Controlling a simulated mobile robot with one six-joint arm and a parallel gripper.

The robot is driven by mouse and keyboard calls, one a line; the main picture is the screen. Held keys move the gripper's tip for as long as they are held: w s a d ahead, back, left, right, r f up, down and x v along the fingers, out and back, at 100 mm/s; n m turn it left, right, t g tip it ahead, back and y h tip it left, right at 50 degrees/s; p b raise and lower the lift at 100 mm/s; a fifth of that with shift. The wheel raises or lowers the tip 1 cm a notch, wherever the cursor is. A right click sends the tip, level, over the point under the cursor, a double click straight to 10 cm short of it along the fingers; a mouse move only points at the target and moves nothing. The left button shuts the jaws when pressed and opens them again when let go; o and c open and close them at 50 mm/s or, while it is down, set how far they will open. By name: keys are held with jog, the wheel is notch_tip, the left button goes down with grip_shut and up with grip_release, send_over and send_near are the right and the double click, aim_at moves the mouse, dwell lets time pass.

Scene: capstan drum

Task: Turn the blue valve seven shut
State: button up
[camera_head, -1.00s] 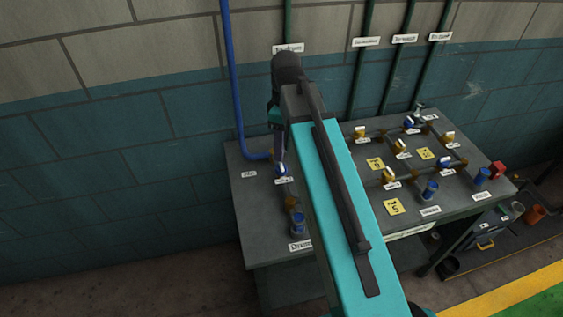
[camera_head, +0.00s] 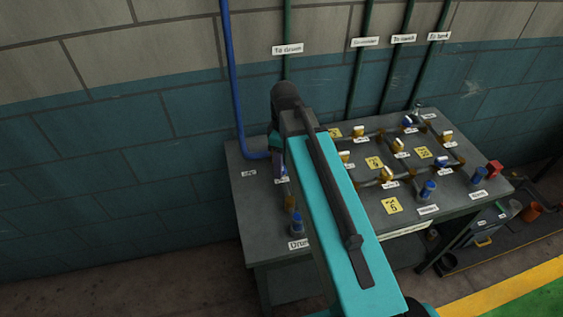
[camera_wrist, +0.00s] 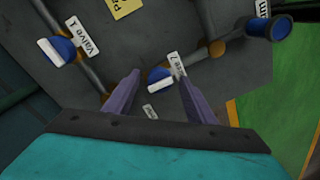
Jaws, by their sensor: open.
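The blue valve seven (camera_wrist: 157,74) shows in the wrist view, with a rounded blue body and a white bar handle. Part of its tag is hidden by a finger, and its end reads 7. My gripper (camera_wrist: 158,77) is open, with one purple finger on each side of the valve, near its handle. I cannot tell whether the fingers touch it. In the head view my arm covers the valve and most of the gripper.
Valve 1 (camera_wrist: 57,50), also blue with a white handle, is left of my gripper. A blue-capped cylinder (camera_wrist: 268,27) and brass fitting (camera_wrist: 217,48) lie to the right. The grey bench (camera_head: 262,217) carries several more valves and pipes. A blue pipe (camera_head: 233,75) runs down the wall.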

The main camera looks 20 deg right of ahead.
jog(key=shift+f, duration=0.1)
jog(key=shift+c, duration=0.4)
jog(key=c, duration=0.9)
jog(key=shift+c, duration=0.2)
jog(key=shift+m, duration=0.4)
jog(key=m, duration=0.4)
jog(key=shift+p, duration=0.3)
jog(key=m, duration=0.4)
jog(key=shift+s, duration=0.1)
jog(key=m, duration=0.4)
jog(key=shift+a+m+t+p, duration=0.1)
jog(key=shift+m+t+p, duration=0.2)
jog(key=shift+t+p, duration=0.1)
jog(key=shift+m, duration=2.3)
